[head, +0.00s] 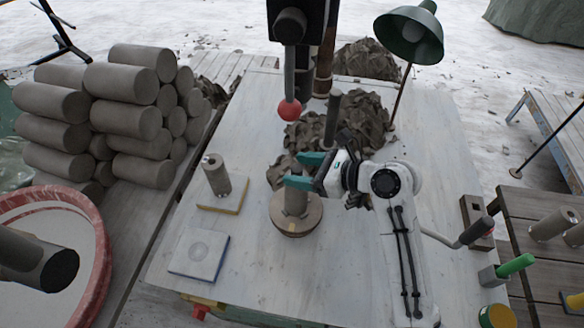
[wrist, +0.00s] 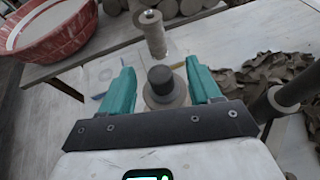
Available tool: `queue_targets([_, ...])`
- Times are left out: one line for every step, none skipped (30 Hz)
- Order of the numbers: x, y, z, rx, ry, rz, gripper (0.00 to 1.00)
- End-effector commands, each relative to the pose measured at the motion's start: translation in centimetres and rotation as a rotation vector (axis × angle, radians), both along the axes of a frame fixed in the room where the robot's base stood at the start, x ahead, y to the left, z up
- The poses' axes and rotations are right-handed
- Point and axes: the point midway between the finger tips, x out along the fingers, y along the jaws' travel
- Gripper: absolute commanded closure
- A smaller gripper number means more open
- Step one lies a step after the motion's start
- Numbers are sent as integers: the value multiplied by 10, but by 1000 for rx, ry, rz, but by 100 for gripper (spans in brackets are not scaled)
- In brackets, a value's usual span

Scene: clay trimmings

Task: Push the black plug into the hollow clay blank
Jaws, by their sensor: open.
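A grey-brown clay cylinder (head: 296,202) stands upright on a round wooden stand (head: 297,228) near the middle of the table. In the wrist view the black plug (wrist: 160,75) shows as a dark round top at that cylinder. I cannot tell how deep it sits. My gripper (head: 294,170) has its two teal fingers apart at the cylinder's top. In the wrist view the gripper (wrist: 160,70) has one finger on each side of the plug, with visible gaps. In the head view the fingers hide the plug. Another upright clay cylinder (head: 217,178) with a small hole on top stands to the left.
That second cylinder stands on a yellow-edged board (head: 225,203). A blue-edged white board (head: 199,254) lies in front of it. A red-tipped lever (head: 290,109) hangs behind my gripper. Clay trimmings (head: 345,120) and a green lamp (head: 412,32) are at the back.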

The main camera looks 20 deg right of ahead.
Motion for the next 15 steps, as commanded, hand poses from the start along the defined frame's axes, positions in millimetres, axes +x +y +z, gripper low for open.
queue_targets([-8,-8,3,0,-1,-5,38])
queue_targets([-12,-11,5,1,-2,-4,38])
queue_targets([-18,-16,8,-1,-2,-4,38])
queue_targets([-22,-19,11,-1,-2,-5,38])
queue_targets([-26,-23,13,0,-1,-5,38])
queue_targets([-31,-26,16,0,-1,-4,38])
queue_targets([-35,-29,17,0,-1,-4,38])
queue_targets([-38,-32,19,-1,-1,-4,38])
queue_targets([-42,-35,22,0,-2,-3,38])
queue_targets([-45,-37,23,0,-1,-3,38])
queue_targets([-47,-39,24,0,-1,-3,38])
queue_targets([-50,-41,26,0,0,-3,38])
queue_targets([-51,-43,27,0,0,-3,38])
queue_targets([-53,-44,28,0,0,-3,38])
queue_targets([-54,-44,28,0,0,-1,38])
